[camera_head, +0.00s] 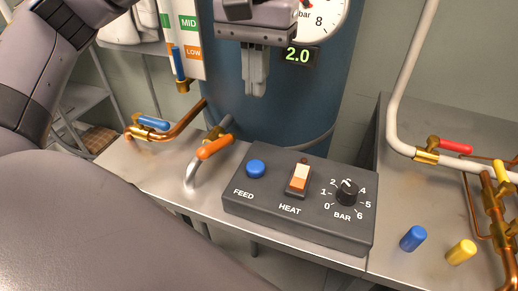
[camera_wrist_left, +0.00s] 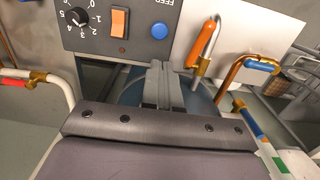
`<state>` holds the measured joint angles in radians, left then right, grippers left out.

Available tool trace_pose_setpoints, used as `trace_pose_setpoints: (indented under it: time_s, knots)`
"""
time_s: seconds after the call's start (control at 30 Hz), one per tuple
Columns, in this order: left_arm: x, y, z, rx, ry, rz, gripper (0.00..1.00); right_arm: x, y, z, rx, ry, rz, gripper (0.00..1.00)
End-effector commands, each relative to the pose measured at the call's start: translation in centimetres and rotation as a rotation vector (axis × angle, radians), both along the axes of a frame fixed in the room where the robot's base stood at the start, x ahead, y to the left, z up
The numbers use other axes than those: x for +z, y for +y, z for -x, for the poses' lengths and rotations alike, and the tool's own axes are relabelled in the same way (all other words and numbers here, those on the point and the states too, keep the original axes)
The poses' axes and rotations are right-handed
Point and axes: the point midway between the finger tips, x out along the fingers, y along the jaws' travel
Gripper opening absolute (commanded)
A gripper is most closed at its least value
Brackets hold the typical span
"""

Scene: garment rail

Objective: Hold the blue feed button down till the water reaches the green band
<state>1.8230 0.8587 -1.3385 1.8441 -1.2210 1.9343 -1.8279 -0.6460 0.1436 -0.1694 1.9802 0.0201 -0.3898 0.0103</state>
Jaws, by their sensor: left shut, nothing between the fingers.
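The blue feed button (camera_head: 256,168) sits on the left of the dark control box (camera_head: 300,235), above the word FEED. It also shows in the left wrist view (camera_wrist_left: 159,31). My left gripper (camera_head: 254,88) is shut and empty in front of the blue tank (camera_head: 225,110), above and apart from the button. The water gauge (camera_head: 188,40) stands left of the tank with a green band (camera_head: 188,22) marked MID and an orange LOW band (camera_head: 193,53). Its top is cut off, and I cannot tell the water level. My right gripper is not in view.
The box also has an orange-white HEAT switch (camera_head: 298,178) and a BAR knob (camera_head: 347,192). An orange-handled valve (camera_head: 214,147) and copper pipe (camera_head: 182,125) stand left. Blue (camera_head: 413,238) and yellow (camera_head: 461,252) capped posts and a red-handled valve (camera_head: 455,147) stand right. A display reads 2.0.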

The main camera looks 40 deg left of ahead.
Motion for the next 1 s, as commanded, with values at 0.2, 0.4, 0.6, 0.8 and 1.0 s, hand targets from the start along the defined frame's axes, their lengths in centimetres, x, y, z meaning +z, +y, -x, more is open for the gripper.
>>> trace_pose_setpoints:
  time_s: [0.2, 0.4, 0.6, 0.8, 1.0]
  knots:
    - [-0.4, 0.0, 0.0, 0.001, 0.002, 0.001, 0.00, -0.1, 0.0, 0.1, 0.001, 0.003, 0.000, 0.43]
    - [-3.1, 0.0, 0.2, 0.001, 0.004, 0.001, 0.00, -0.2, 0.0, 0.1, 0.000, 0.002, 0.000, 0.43]
    - [-7.4, -0.2, 0.5, 0.001, 0.005, 0.001, 0.00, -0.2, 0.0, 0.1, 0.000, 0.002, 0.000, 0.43]
    - [-11.2, -0.3, 0.7, 0.000, 0.004, 0.001, 0.00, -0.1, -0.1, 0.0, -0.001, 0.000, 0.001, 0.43]
    - [-13.4, -0.3, 0.7, 0.000, 0.001, 0.002, 0.00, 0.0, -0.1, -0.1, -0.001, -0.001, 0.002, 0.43]
